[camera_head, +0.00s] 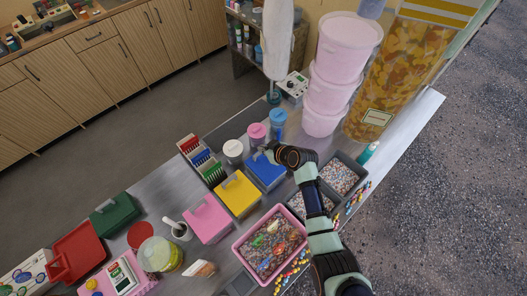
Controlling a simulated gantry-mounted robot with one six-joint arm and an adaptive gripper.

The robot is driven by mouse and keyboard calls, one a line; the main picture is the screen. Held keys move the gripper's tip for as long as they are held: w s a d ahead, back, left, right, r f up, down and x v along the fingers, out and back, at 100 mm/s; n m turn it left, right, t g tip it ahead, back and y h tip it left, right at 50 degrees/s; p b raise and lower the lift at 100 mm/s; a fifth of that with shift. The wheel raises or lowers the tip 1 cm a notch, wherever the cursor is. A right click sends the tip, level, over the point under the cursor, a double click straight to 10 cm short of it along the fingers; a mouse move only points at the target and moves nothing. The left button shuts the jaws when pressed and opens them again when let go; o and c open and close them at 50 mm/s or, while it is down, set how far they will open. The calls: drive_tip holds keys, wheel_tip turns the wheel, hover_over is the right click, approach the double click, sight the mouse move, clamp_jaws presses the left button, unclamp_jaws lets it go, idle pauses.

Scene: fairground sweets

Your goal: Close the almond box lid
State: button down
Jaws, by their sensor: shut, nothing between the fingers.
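My gripper (271,149) is at the far edge of a blue box (266,171) with a flat blue top; it is small in view and its fingers look closed and empty. A yellow box (239,194) and a pink box (208,219) stand in a row to the left of the blue one, each with a pale tab at its far edge. None of these carries a readable label, so I cannot tell which is the almond box. I cannot tell whether my gripper touches the blue box. The arm hides part of the counter to its right.
White, pink and blue-lidded jars (257,132) stand behind the boxes. A pink tray (268,246) and grey bins (342,174) of sweets lie in front and right. Stacked pink tubs (329,80) rise at the back. A green box (115,215) and red box (77,253) stand left.

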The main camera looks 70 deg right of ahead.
sight(264, 160)
drive_tip(key=shift+f, duration=0.95)
drive_tip(key=f+b, duration=0.2)
drive_tip(key=shift+w+d+b, duration=0.15)
drive_tip(key=shift+w+b, duration=0.15)
drive_tip(key=shift+s+f, duration=0.25)
drive_tip(key=s+a+r+p, duration=0.1)
drive_tip(key=s+r+p, duration=0.1)
drive_tip(key=r, duration=0.4)
drive_tip(key=s+a+r+p, duration=0.1)
drive_tip(key=s+r+p, duration=0.1)
drive_tip(key=s+r, duration=0.2)
wheel_tip(264, 160, up, 2)
drive_tip(key=shift+s+a+r, duration=0.15)
drive_tip(key=shift+a, duration=0.25)
